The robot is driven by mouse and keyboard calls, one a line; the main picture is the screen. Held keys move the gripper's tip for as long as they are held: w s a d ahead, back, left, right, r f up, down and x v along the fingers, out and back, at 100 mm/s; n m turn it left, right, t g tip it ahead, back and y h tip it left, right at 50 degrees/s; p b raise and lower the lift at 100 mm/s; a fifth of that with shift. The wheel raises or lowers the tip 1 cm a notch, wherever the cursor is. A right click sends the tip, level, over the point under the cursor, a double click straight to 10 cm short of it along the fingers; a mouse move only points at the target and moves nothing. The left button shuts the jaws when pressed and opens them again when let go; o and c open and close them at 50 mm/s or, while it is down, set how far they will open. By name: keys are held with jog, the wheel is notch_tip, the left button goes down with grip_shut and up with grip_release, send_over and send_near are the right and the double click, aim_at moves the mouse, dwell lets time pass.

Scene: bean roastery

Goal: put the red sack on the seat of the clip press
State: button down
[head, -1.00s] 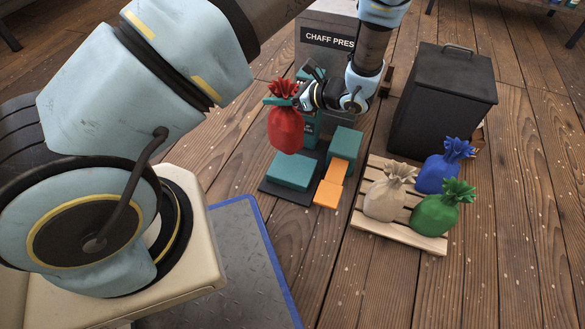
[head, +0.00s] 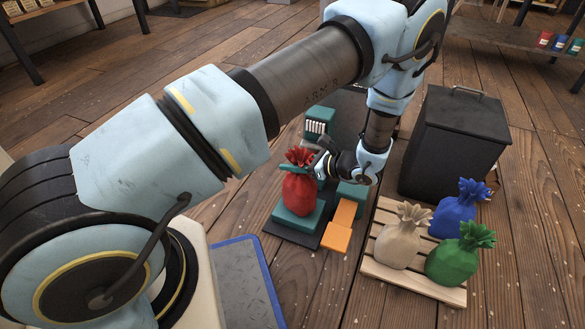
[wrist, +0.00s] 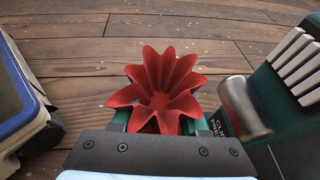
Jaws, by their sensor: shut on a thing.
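The red sack (head: 299,196) hangs upright in my gripper (head: 300,169), which is shut on its neck. In the wrist view the sack's frilled red top (wrist: 160,95) sticks up between the fingers. The clip press (head: 319,122) is teal with white clips, and its post stands just behind the sack. Its seat (head: 284,222) is a flat teal block directly under the sack. The sack's bottom meets the seat in the picture; I cannot tell whether it bears on it. The press also shows in the wrist view (wrist: 280,95), close to the right of the sack.
A wooden pallet (head: 420,284) holds a beige sack (head: 398,240), a blue sack (head: 459,210) and a green sack (head: 458,257). A black lidded bin (head: 452,145) stands behind it. Floor in front is clear.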

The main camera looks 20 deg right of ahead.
jog(key=shift+f, duration=0.4)
jog(key=shift+c, duration=2.2)
grip_release()
jog(key=shift+f, duration=0.1)
jog(key=shift+s+d+r, duration=0.1)
jog(key=shift+r, duration=0.15)
jog(key=p+v, duration=0.3)
jog(key=v, duration=0.8)
jog(key=shift+s+d, duration=0.15)
jog(key=shift+s, duration=0.15)
